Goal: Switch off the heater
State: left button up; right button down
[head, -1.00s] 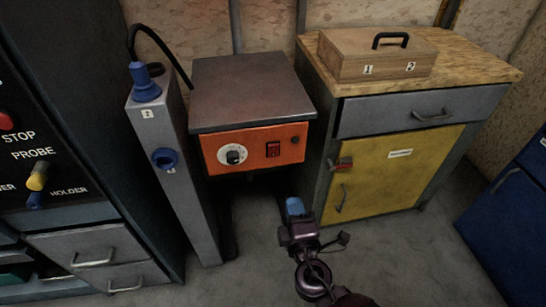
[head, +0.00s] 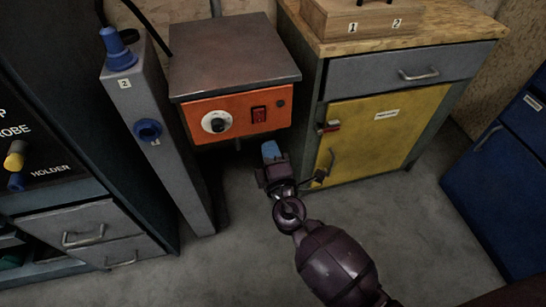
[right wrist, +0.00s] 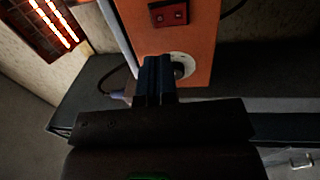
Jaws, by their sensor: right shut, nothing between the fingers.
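An orange control panel (head: 240,113) sits under a dark flat plate (head: 233,55). It has a round white dial with a black knob (head: 216,122) and a red rocker switch (head: 259,115). The right wrist view also shows the switch (right wrist: 169,13) and the dial (right wrist: 183,64). Glowing orange bars (right wrist: 52,20) of a caged heating unit show at that view's upper left. My right gripper (head: 271,152) is shut and empty, with blue fingertips below and right of the switch. In the right wrist view its fingertips (right wrist: 156,75) partly overlap the dial; contact cannot be told. My left gripper is out of view.
A grey post (head: 165,130) with blue fittings stands left of the panel. A yellow-doored cabinet (head: 385,130) with a wooden box (head: 365,22) on top stands right. A blue cabinet (head: 510,185) is at far right. Open grey floor lies in front.

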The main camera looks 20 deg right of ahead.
aim_at(259, 114)
jog(key=w, duration=0.6)
jog(key=w+r, duration=0.1)
jog(key=w, duration=0.2)
jog(key=shift+w, duration=0.1)
